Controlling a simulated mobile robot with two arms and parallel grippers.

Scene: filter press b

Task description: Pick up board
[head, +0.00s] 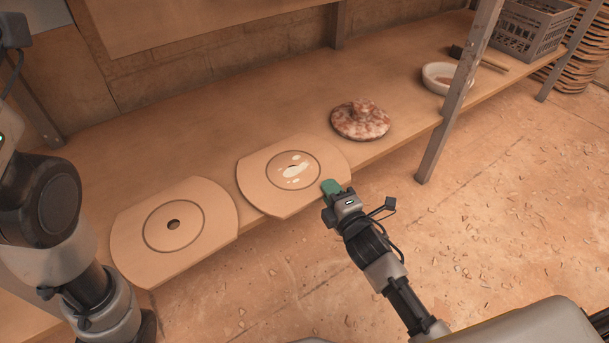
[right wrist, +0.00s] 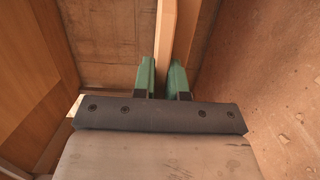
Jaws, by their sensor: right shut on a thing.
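A tan board (head: 258,198) with a ring groove and pale smears at its middle lies on the workbench, its front edge over the bench edge. My right gripper (head: 329,189) is shut on this board's right front edge. In the right wrist view the board (right wrist: 179,45) shows edge-on between the green fingertips (right wrist: 163,80). A second board (head: 211,195) with a ring groove and a dark centre hole lies to its left, also over the bench edge. My left arm is at the left of the head view; its gripper is out of sight.
A mottled red-brown lidded piece (head: 361,122) sits right of the held board. Further right are a white bowl (head: 438,77), a dark-headed tool (head: 478,58) and a grey crate (head: 530,29). A metal post (head: 457,101) stands at the bench's front edge. Debris litters the floor.

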